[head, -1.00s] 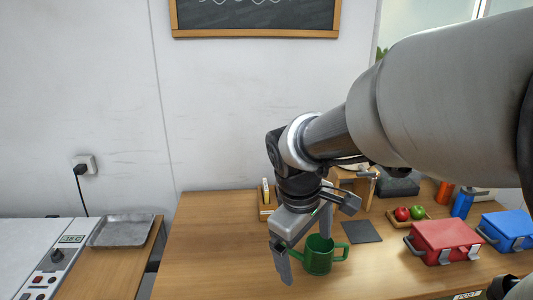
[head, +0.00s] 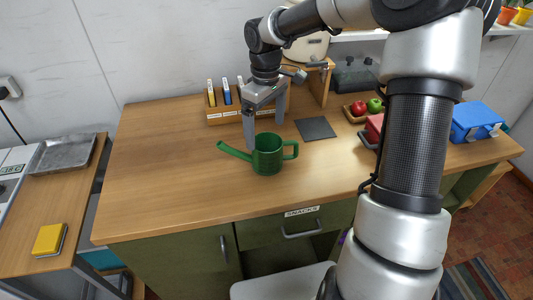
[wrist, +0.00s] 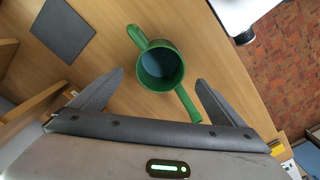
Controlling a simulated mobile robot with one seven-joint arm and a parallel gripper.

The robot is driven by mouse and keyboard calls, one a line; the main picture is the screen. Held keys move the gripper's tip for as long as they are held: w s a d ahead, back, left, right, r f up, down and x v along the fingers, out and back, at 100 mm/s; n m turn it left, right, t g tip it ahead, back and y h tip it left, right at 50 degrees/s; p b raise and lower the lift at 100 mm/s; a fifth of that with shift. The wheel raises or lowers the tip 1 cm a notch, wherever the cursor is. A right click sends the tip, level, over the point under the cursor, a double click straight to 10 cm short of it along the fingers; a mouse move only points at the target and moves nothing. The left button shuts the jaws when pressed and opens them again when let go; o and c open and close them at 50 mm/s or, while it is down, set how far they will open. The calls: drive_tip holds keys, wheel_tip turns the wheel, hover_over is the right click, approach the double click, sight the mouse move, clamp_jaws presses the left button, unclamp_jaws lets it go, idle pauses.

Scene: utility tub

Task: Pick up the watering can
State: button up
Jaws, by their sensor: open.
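The green watering can (head: 267,156) stands upright on the wooden counter, its spout pointing left and its handle on the right in the head view. In the wrist view the can (wrist: 160,68) shows from above, beyond the fingertips, with its open top facing the camera. My gripper (head: 266,125) is open and empty. It points down just behind the can in the head view, with its fingers apart. In the wrist view my gripper (wrist: 158,83) has its fingers spread on either side below the can, and neither clearly touches it.
A dark square mat (head: 315,128) lies right of the can. Behind stands a wooden holder (head: 222,115) with several upright items. A fruit tray (head: 356,112), a red box (head: 374,128) and a blue box (head: 474,122) are to the right. The counter's left is clear.

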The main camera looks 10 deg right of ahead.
sight(266, 141)
wheel_tip(266, 141, down, 5)
drive_tip(key=shift+s+d+f+b, duration=0.1)
drive_tip(key=shift+f+b, duration=0.05)
drive_tip(key=shift+f, duration=1.2)
drive_tip(key=shift+s+f+b, duration=0.1)
drive_tip(key=shift+f+b, duration=0.05)
drive_tip(key=shift+f, duration=1.2)
drive_tip(key=shift+w, duration=0.1)
drive_tip(key=c, duration=1.3)
